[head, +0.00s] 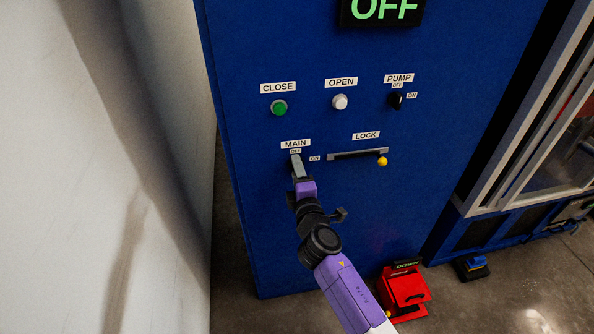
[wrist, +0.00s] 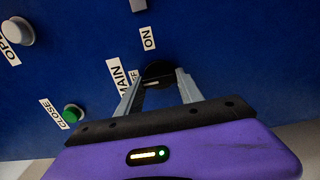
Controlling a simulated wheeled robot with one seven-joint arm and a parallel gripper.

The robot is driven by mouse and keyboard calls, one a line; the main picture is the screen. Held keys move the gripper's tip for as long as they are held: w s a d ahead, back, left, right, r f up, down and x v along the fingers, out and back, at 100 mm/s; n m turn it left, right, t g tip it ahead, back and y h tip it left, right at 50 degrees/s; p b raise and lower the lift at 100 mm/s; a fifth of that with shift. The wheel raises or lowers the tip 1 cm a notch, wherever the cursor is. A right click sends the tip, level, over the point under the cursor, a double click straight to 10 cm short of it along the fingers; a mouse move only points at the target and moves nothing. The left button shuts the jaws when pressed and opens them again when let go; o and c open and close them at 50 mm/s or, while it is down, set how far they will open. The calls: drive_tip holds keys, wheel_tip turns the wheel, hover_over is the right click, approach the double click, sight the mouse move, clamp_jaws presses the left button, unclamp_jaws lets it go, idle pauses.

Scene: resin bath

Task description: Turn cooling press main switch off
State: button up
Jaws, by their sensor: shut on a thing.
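The cooling press panel (head: 240,130) is blue. Its black round MAIN switch (wrist: 158,70) has OFF and ON labels beside it. My gripper (head: 296,160) is at this switch, under the MAIN label (head: 295,143), and hides most of it in the head view. In the wrist view, the two grey fingers of my gripper (wrist: 159,88) are on either side of the knob and shut on it. I cannot tell clearly which label the knob points to. A display (head: 384,10) at the top reads OFF in green.
Above are a green CLOSE button (head: 279,108), a white OPEN button (head: 340,102) and a black PUMP switch (head: 396,100). Right of my gripper is the LOCK slot (head: 350,154) with a yellow knob (head: 382,161). A red pedal (head: 405,288) stands on the floor; a pale wall (head: 100,200) is left.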

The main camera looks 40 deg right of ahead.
drive_tip(key=shift+a+f, duration=0.1)
drive_tip(key=o, duration=1.4)
drive_tip(key=shift+s, duration=0.1)
drive_tip(key=b+v, duration=0.1)
drive_tip(key=v, duration=0.6)
drive_tip(key=shift+s+a, duration=0.2)
drive_tip(key=shift+s, duration=0.05)
